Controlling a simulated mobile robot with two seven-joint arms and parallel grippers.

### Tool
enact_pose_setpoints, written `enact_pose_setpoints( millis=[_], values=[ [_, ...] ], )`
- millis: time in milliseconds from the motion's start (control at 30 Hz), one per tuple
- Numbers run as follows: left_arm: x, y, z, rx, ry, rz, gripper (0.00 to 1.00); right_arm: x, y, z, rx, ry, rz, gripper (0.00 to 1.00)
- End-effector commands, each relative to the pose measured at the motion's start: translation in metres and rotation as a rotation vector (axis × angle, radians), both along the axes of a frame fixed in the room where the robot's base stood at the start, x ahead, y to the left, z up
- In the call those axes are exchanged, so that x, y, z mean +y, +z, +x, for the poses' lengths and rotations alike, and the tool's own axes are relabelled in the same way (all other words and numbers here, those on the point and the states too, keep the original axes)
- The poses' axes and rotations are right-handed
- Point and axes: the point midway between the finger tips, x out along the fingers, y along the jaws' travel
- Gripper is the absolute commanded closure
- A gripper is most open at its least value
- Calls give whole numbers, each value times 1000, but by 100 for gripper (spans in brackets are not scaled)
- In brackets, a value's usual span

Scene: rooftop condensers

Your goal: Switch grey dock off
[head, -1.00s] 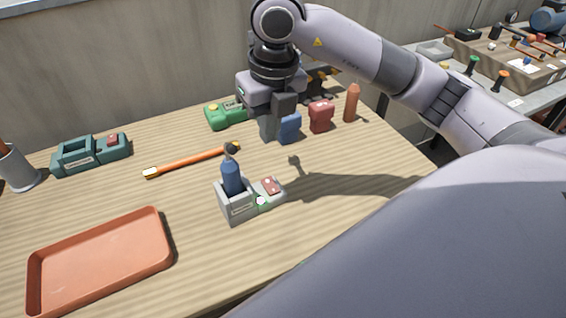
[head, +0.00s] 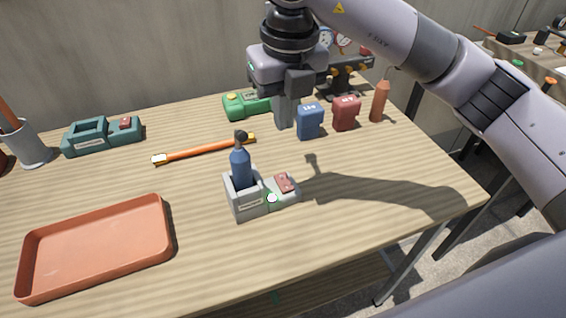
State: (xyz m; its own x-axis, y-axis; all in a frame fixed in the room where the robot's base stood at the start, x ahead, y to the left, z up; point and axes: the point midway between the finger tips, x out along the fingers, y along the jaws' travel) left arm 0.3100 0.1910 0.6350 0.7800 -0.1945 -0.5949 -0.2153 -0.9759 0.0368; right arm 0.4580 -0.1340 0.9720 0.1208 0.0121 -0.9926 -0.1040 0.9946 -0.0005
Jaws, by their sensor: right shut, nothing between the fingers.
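The grey dock (head: 247,205) stands on the wooden table near the middle of the head view. A blue tool (head: 240,168) with a dark tip stands upright in its socket. On the dock's right part is a red rocker switch (head: 285,183), with a round whitish light rimmed in green (head: 271,198) beside it. My right gripper (head: 286,122) points down, shut and empty, behind and above the dock, close to the blue block. It does not touch the dock. My left gripper is not in view.
A green dock (head: 247,104) is behind. An orange-handled bar (head: 205,151), a teal dock (head: 100,137) and a terracotta tray (head: 95,250) lie left. Table right of the grey dock is clear.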

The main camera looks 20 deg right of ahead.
Motion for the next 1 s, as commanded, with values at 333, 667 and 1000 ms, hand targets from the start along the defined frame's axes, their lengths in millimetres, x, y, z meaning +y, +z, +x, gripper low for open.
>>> enact_pose_setpoints(
  millis=[333, 667, 1000],
  values=[
    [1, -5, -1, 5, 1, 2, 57, 0, -46, 5, 6, -1, -1, 100],
    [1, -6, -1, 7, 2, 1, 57, 1, -112, 13, 4, -2, 1, 100],
    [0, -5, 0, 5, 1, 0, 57, 2, -139, 17, 0, -1, 1, 100]
  ],
)
